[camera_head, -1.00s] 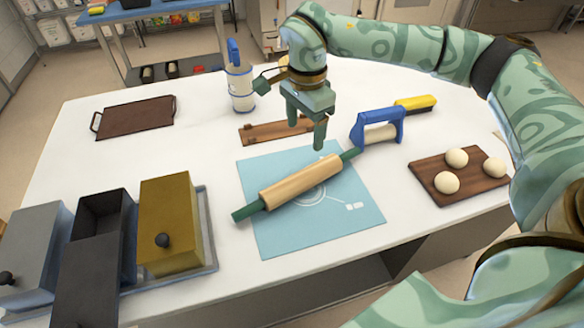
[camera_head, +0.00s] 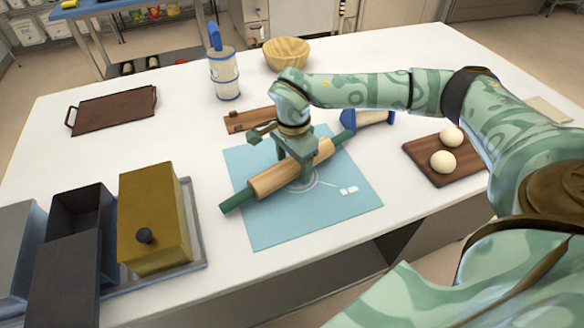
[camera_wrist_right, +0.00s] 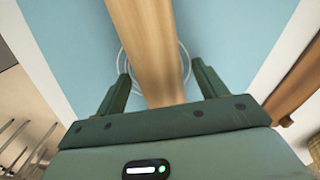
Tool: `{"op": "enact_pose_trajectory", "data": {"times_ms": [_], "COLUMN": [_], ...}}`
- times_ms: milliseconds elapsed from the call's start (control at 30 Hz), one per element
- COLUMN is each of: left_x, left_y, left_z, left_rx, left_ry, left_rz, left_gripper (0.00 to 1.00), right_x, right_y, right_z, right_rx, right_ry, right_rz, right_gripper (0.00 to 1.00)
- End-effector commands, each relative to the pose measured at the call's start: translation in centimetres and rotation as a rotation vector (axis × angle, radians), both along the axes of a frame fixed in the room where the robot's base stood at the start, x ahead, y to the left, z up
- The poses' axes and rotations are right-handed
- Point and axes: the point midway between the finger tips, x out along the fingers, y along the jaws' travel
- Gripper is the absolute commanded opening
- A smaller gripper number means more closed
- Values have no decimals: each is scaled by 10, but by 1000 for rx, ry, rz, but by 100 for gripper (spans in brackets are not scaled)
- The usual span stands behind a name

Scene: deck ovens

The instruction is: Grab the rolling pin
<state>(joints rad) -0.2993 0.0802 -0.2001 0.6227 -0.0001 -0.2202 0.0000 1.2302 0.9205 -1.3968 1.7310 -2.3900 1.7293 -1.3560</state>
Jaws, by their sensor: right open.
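The rolling pin (camera_head: 273,180) has a pale wooden barrel and green handles. It lies diagonally on a light blue mat (camera_head: 262,228) on the white table. My right gripper (camera_head: 294,172) is over the middle of the barrel, pointing down, and hides part of it. In the right wrist view the barrel (camera_wrist_right: 152,50) runs between the two open fingers (camera_wrist_right: 158,90), with a gap on each side. My left gripper is not in view.
A wooden board (camera_head: 447,175) with dough balls lies to the right. A blue-handled tool (camera_head: 368,119) is behind the pin. Lidded tins, one mustard (camera_head: 155,220), stand front left. A brown tray (camera_head: 113,110), a white and blue canister (camera_head: 224,76) and a bowl (camera_head: 287,53) stand farther back.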

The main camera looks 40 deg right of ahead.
Motion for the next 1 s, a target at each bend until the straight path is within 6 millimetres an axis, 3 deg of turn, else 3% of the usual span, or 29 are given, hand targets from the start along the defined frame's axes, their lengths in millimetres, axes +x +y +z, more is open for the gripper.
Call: {"op": "enact_pose_trajectory", "data": {"times_ms": [233, 467, 767, 1000], "left_x": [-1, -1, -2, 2], "left_y": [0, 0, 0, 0], "left_z": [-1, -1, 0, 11], "left_rx": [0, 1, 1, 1], "left_ry": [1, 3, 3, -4], "left_rz": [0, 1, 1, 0], "left_gripper": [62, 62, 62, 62], "right_x": [0, 0, 1, 2], "right_y": [0, 0, 0, 0], "right_z": [-4, -4, -1, 31], "right_rx": [1, 1, 1, 1], "right_ry": [-2, -2, -4, -8], "right_rz": [0, 0, 0, 0], "right_gripper": [71, 9, 9, 9]}}
